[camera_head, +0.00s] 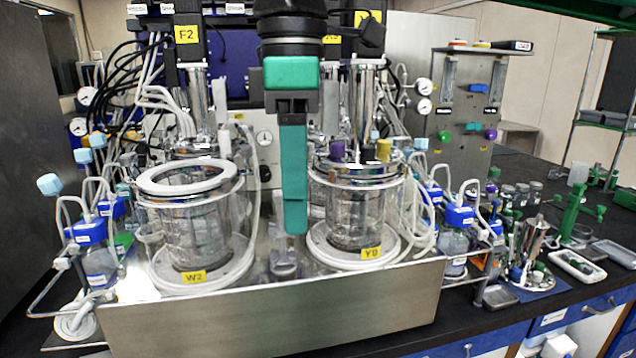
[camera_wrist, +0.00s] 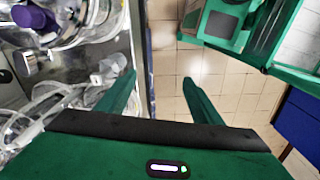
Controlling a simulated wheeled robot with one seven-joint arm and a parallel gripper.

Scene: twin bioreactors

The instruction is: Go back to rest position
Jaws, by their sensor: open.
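My gripper (camera_head: 294,222) hangs down in the middle of the head view, in front of the gap between the two glass bioreactors. One teal finger shows plainly there. In the wrist view my gripper (camera_wrist: 160,88) has its two green fingers wide apart with nothing between them. The left bioreactor (camera_head: 195,232), labelled W2, has a white ring on top. The right bioreactor (camera_head: 345,205), labelled Y9, has a metal lid with purple and yellow caps. Their parts behind my gripper are hidden.
A steel tray (camera_head: 280,318) holds both bioreactors. Blue-capped bottles (camera_head: 98,262) and tubing crowd both sides. To the right on the black bench (camera_head: 560,190) are a green stand (camera_head: 574,205) and a white tray (camera_head: 578,266). The wrist view shows tiled floor (camera_wrist: 172,65) beyond the bench edge.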

